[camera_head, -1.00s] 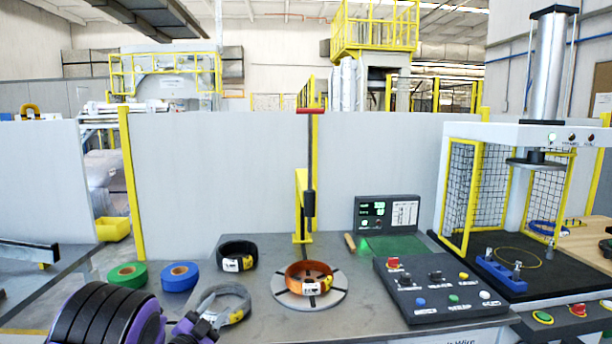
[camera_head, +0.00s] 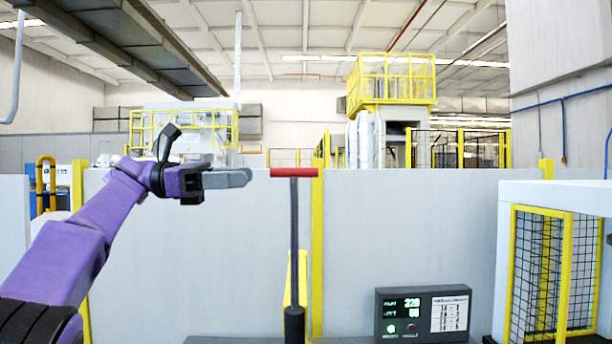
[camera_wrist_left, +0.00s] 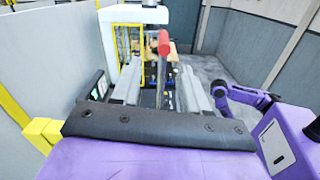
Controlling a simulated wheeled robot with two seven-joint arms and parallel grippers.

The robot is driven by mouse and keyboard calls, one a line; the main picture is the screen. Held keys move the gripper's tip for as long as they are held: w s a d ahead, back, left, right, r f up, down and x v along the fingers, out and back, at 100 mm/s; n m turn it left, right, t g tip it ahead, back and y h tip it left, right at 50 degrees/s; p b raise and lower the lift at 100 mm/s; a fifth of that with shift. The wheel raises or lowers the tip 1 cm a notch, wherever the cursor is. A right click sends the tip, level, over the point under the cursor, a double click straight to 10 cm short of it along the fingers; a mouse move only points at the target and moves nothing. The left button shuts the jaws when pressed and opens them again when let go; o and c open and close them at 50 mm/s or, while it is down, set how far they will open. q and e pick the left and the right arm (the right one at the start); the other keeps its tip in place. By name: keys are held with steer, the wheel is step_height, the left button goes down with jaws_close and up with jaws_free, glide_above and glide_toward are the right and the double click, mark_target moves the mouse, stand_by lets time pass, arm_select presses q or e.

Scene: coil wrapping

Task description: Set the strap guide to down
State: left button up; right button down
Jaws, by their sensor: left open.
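The strap guide is a dark upright post (camera_head: 294,240) with a red handle bar (camera_head: 294,172) across its top, in the middle of the head view. The handle is up, level with the top of the grey partition. My left gripper (camera_head: 249,177) is raised just left of the handle, its fingers pointing right at it, with a small gap in the picture. In the left wrist view the red handle (camera_wrist_left: 164,42) shows beyond the two spread fingers, which are open and empty. A purple part of my right arm (camera_wrist_left: 245,95) shows at the right there; its gripper is not clear.
A yellow post (camera_head: 318,240) stands behind the guide against the grey partition (camera_head: 190,260). A control display (camera_head: 424,314) is low to the right. A yellow-framed mesh cage (camera_head: 540,270) stands at the far right. The air around the handle is clear.

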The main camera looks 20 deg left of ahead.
mark_target(291, 172)
arm_select(q)
steer(key=shift+w+d+r+m, duration=0.15)
steer(key=shift+d+r+m, duration=0.15)
steer(key=shift+d+r, duration=0.2)
steer(key=p+x, duration=0.1)
steer(key=x, duration=0.1)
steer(key=p+x, duration=0.2)
steer(key=x, duration=0.1)
steer(key=p+x, duration=0.1)
steer(key=x, duration=0.2)
steer(key=shift+d+r, duration=0.1)
steer(key=shift+d, duration=0.2)
steer(key=shift+d+f+p, duration=0.2)
steer(key=shift+d+p, duration=0.2)
steer(key=shift+d, duration=0.05)
arm_select(e)
steer(key=r, duration=0.4)
steer(key=shift+w+r, duration=0.25)
steer(key=shift+r, duration=0.15)
arm_select(q)
jaws_close()
arm_select(e)
steer(key=shift+f, duration=0.15)
